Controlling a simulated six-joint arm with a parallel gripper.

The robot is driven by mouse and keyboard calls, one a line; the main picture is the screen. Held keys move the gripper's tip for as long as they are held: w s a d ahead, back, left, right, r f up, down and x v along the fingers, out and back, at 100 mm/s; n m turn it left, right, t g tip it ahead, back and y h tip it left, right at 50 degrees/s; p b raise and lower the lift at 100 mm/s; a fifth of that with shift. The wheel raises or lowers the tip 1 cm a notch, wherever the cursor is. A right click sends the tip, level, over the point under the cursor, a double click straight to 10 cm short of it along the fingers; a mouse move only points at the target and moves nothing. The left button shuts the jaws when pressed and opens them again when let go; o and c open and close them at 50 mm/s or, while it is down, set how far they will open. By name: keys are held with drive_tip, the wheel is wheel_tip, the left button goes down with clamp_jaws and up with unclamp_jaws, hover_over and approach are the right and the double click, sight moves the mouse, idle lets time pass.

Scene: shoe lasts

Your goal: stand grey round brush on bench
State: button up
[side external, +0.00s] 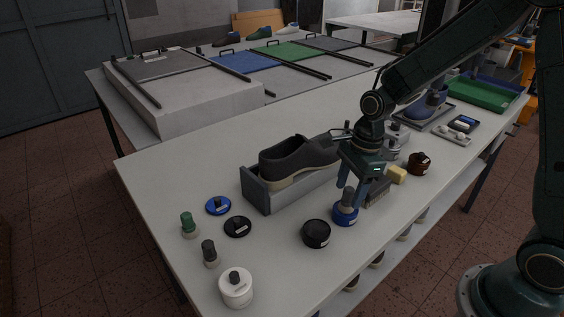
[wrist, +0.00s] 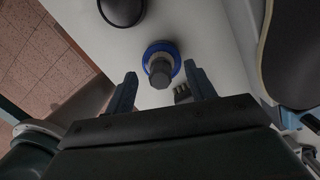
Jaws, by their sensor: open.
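A grey round brush (side external: 347,198) stands upright with its lower end in an open blue tin (side external: 345,217) near the bench's front edge. In the wrist view, its dark grey handle top (wrist: 160,74) shows inside the ring of the blue tin (wrist: 149,49). My gripper (side external: 353,192) points down over the brush with its jaws open. In the wrist view, my gripper's fingertips (wrist: 161,80) lie left and right of the handle, with gaps on both sides. The brush's bristles are hidden in the tin. The bench (side external: 290,275) is pale grey.
A black tin (side external: 316,233) stands just left of the blue tin. A block brush (side external: 378,192), yellow sponge (side external: 398,175) and brown tin (side external: 419,163) stand right. A dark shoe (side external: 298,158) sits on a grey holder behind. Lids, two small brushes and a white jar (side external: 236,290) stand left.

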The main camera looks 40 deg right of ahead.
sight(348, 189)
drive_tip(key=shift+w+a+f, duration=0.1)
drive_tip(key=shift+a+f, duration=0.1)
drive_tip(key=shift+f, duration=1.05)
drive_tip(key=shift+c, duration=0.4)
drive_tip(key=c, duration=1.1)
drive_tip(key=shift+o, duration=0.2)
drive_tip(key=shift+r, duration=0.15)
wheel_tip(348, 189, up, 20)
